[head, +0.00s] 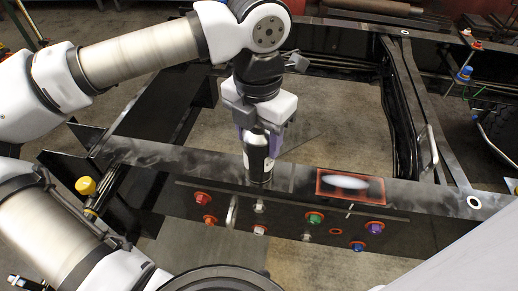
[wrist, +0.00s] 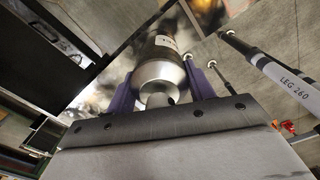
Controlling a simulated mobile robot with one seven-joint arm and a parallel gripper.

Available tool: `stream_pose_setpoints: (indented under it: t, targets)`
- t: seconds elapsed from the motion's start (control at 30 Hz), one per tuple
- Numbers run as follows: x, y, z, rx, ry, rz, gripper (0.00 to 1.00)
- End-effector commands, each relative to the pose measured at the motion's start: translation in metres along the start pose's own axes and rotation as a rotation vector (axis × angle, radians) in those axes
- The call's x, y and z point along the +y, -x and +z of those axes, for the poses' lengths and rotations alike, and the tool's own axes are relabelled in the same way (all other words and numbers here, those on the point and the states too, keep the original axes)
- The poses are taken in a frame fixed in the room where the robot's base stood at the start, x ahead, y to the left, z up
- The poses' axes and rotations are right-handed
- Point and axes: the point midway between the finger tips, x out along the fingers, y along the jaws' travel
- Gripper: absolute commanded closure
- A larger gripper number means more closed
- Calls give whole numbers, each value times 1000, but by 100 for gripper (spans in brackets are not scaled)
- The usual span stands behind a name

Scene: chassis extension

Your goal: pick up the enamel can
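The enamel can (head: 257,160) is a dark and white cylinder with a small label, upright on the black chassis beam. My gripper (head: 260,137) points down over it, with its purple fingers on either side of the can's upper part. In the wrist view the can (wrist: 162,72) shows silvery, with its narrow neck toward the palm, between the two fingers of my gripper (wrist: 158,88). The fingers are very close to its sides; I cannot tell whether both press on it. The can's base appears to rest on the beam.
An orange-framed panel with a blurred white patch (head: 346,185) lies on the beam to the right of the can. Several coloured knobs line the beam's front face, including a green one (head: 314,218). A rod marked LEG 260 (wrist: 285,80) shows in the wrist view.

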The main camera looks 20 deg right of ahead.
Motion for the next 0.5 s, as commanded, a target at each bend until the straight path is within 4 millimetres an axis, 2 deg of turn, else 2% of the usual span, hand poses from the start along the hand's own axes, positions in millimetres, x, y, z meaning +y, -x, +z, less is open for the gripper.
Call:
stream_pose_setpoints:
  t: [0.03, 0.23, 0.5]
  targets:
    - [0, 0, 0, 0, 0, 0, 58]
    - [0, 1, 0, -1, 0, 0, 84]
    - [0, 3, 0, -1, 1, 0, 84]
